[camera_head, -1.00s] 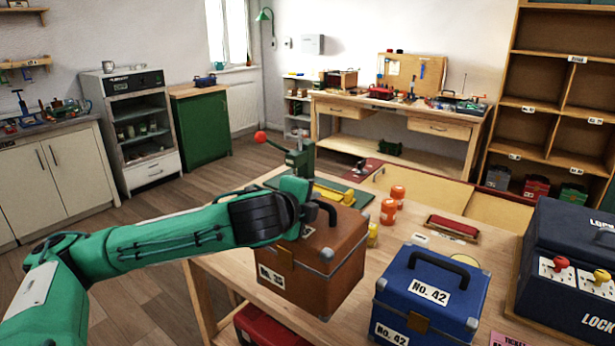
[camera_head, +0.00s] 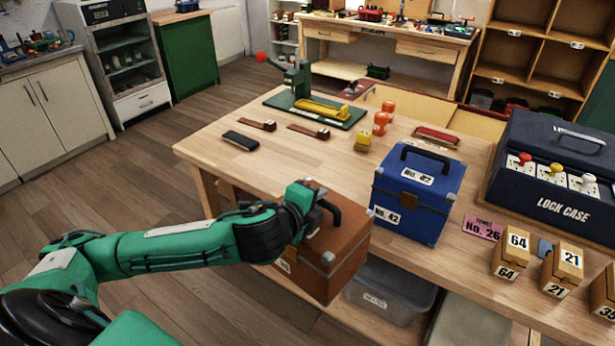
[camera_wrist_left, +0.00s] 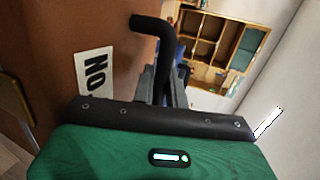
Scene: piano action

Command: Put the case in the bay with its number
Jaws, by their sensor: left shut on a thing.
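My left gripper (camera_head: 312,205) is shut on the black handle of a brown case (camera_head: 338,255) with grey metal corners. The case is held at the near edge of the table, in front of it in the picture and slightly tilted. The handle (camera_wrist_left: 152,24) and a white label (camera_wrist_left: 95,80) reading "No" show in the left wrist view; the digits are hidden. A shelf unit with labelled bays (camera_head: 512,75) stands at the back right; its numbers are too small to read. My right gripper is not in view.
A blue case (camera_head: 415,215) marked No. 42 stands on the wooden table (camera_head: 225,155) beside the brown case. A lock case (camera_head: 560,170), number blocks (camera_head: 515,250) and a pink ticket (camera_head: 483,228) are to the right. A grey bin (camera_head: 390,290) is below. Floor at left is clear.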

